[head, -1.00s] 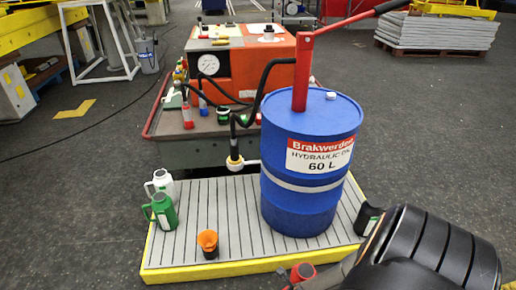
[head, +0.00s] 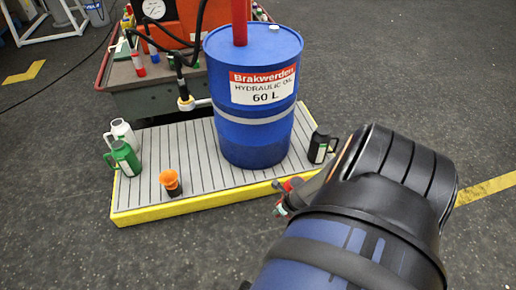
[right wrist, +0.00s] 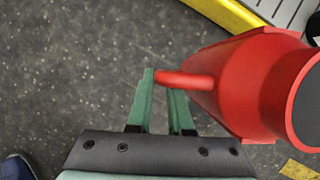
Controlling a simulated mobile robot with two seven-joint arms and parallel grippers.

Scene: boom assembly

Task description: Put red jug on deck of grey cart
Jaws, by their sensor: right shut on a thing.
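The red jug (right wrist: 235,75) is large in the right wrist view, with its dark round end turned to the right edge. Its handle (right wrist: 185,79) lies between the green fingers of my right gripper (right wrist: 163,90), which is shut on it. In the head view only a little of the jug (head: 292,184) shows, partly hidden by my right arm. There my right gripper (head: 281,208) is just in front of the yellow pallet edge. A grey-green cart (head: 160,103) stands behind the pallet; its deck bears an orange unit and bottles. My left gripper is out of view.
The dark floor is clear at front left and right.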

